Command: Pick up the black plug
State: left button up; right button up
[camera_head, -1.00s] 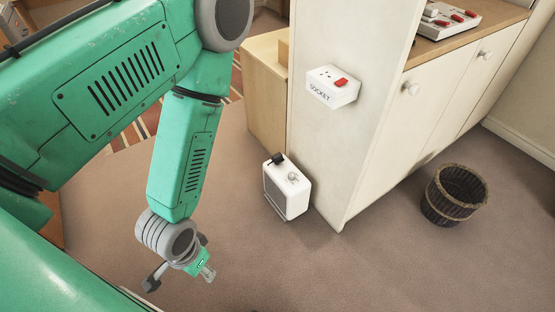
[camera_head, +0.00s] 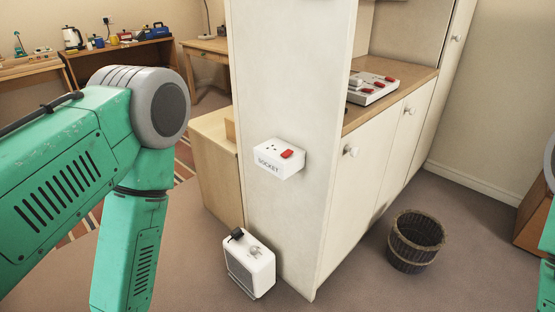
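A small black item (camera_head: 236,234), which looks like the black plug, sits on the top left edge of a white heater (camera_head: 262,268). It is too small for me to make out its prongs. The heater stands on the floor against the end panel of a cream cabinet. A white wall socket (camera_head: 279,160) marked SOCKET, with a red switch, is on that panel above the heater. My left arm comes in at the left and runs down out of the picture, so its gripper is hidden. Only a sliver of my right arm shows at the right edge.
A power strip (camera_head: 373,88) with red switches lies on the wooden counter (camera_head: 424,78). A dark wicker basket (camera_head: 416,243) stands on the carpet at right. Desks with a kettle (camera_head: 72,38) and other items stand at back left.

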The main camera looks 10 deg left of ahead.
aim_at(237, 234)
jog(key=i+j+z, duration=0.15)
jog(key=j, duration=0.3)
jog(key=i+j+z, duration=0.15)
jog(key=j, duration=0.3)
jog(key=i+j+z, duration=0.15)
jog(key=j, duration=0.3)
jog(key=i+j+z, duration=0.15)
jog(key=j, duration=0.35)
jog(key=i+j+z, duration=0.15)
jog(key=j, duration=0.35)
jog(key=i+j+z, duration=0.15)
jog(key=j, duration=0.35)
